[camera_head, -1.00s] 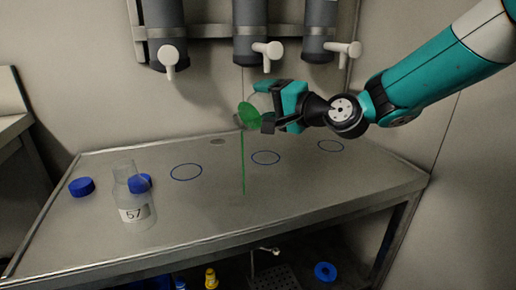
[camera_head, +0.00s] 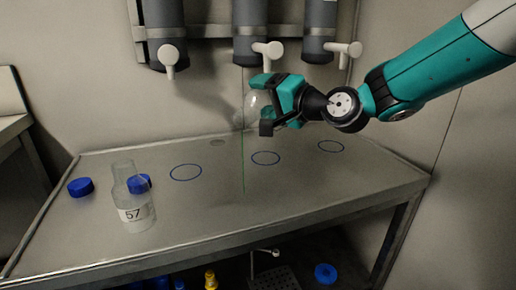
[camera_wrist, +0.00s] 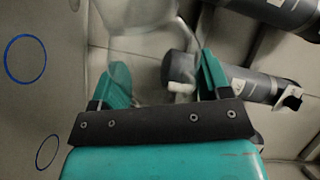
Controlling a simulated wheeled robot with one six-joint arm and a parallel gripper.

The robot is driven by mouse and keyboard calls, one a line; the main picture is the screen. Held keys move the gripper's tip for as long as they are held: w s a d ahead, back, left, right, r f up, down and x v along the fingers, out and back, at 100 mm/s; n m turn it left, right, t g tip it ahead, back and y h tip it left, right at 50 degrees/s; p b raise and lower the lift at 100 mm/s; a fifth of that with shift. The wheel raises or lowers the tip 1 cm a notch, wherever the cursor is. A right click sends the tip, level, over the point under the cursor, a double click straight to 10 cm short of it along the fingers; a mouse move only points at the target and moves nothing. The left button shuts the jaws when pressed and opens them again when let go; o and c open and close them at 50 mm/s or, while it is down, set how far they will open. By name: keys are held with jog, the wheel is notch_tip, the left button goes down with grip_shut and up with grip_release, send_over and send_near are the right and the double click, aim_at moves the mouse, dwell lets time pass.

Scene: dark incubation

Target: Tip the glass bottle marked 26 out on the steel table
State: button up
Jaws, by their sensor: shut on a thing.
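My gripper (camera_head: 272,106) is shut on a clear glass bottle (camera_head: 252,103), held tilted well above the steel table (camera_head: 300,196). No number shows on this bottle, so I cannot confirm that it is 26. It looks almost empty. A thin green stream (camera_head: 243,165) runs down from it to the table top. In the wrist view the clear bottle (camera_wrist: 143,45) lies between the green fingers of my gripper (camera_wrist: 163,80). Another glass bottle, marked 57 (camera_head: 132,206), stands upright and open at the table's left.
Blue caps (camera_head: 80,187) lie near bottle 57. Blue rings (camera_head: 186,172) mark the table top, and a small drain (camera_head: 217,142) is at its back. Grey dispensers with white taps (camera_head: 260,50) hang on the wall close above the held bottle. The table's right half is clear.

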dwell(0.4)
jog(key=shift+w+d+f+m+p, duration=0.15)
jog(key=shift+f+m+p, duration=0.15)
jog(key=shift+m, duration=0.25)
jog(key=shift+w+d+f+m+p, duration=0.2)
jog(key=shift+f+m, duration=0.2)
jog(key=shift+m, duration=0.15)
jog(key=shift+w+f+m, duration=0.1)
jog(key=shift+f+m, duration=0.55)
jog(key=shift+m, duration=0.15)
jog(key=shift+d+f+m+p, duration=0.1)
jog(key=shift+f+m+p, duration=0.3)
jog(key=shift+m+p, duration=0.1)
notch_tip(320, 180, down, 2)
jog(key=m, duration=0.2)
jog(key=shift+f+m+g+p, duration=0.1)
jog(key=shift+m+g+p, duration=0.2)
jog(key=shift+m, duration=0.1)
